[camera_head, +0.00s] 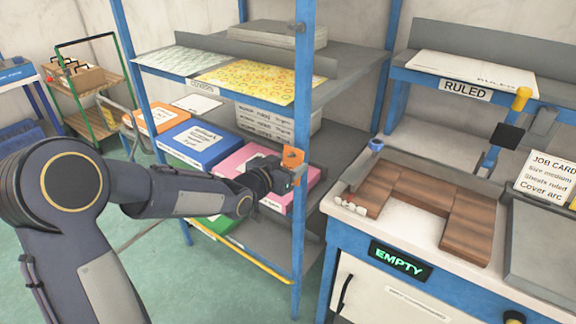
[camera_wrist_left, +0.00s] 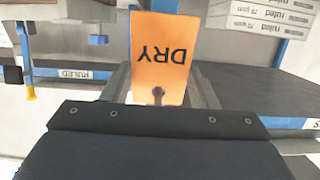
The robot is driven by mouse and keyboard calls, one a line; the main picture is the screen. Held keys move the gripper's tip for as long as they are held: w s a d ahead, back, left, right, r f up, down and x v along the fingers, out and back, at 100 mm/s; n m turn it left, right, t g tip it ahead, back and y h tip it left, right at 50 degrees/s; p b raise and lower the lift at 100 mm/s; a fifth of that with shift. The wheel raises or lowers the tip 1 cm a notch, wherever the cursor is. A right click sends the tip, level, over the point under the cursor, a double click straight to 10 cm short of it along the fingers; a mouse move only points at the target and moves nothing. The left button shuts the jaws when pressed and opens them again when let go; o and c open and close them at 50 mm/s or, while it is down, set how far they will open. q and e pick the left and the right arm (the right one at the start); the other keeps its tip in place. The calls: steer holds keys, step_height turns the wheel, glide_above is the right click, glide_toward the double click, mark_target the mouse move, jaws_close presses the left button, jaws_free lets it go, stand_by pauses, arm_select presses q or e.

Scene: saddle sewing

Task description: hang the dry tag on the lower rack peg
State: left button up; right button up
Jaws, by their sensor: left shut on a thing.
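The orange dry tag (camera_head: 292,157) is at the front post of the blue rack (camera_head: 305,100) in the head view. In the left wrist view the tag (camera_wrist_left: 160,50) stands upright in the picture with the word DRY upside down and a dark mark near its lower end. My left gripper (camera_head: 283,178) is shut on the tag, close beside the post. In the left wrist view its fingers (camera_wrist_left: 160,90) lie either side of the tag. I cannot make out a lower peg; the gripper and tag cover that part.
The rack shelves hold patterned sheets (camera_head: 250,80), a blue box (camera_head: 198,142) and a pink box (camera_head: 248,160). Right of the post stands a workbench with brown wooden blocks (camera_head: 420,205) and an EMPTY sign (camera_head: 400,261). A narrow gap separates rack and bench.

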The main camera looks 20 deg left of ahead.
stand_by(0.3)
arm_select(q)
steer(key=o, duration=0.9)
steer(key=shift+s, duration=0.1)
steer(key=s+a+r+n+g+y+p, duration=0.15)
steer(key=s+a, duration=0.25)
steer(key=s, duration=0.5)
steer(key=s+a+r+n+g+y+p, duration=0.15)
steer(key=s+a, duration=0.25)
steer(key=s, duration=0.5)
steer(key=s+d+n+g, duration=0.1)
steer(key=s+g, duration=0.1)
steer(key=s, duration=0.4)
steer(key=s+d+f+g+h, duration=0.1)
steer(key=s+g, duration=0.1)
steer(key=s, duration=0.4)
steer(key=s+d+f+n+g+p, duration=0.1)
steer(key=s+d+g, duration=0.1)
steer(key=s, duration=0.4)
steer(key=shift+s+d+f+n, duration=0.1)
steer(key=shift+s+f+n, duration=0.1)
steer(key=shift+n, duration=0.1)
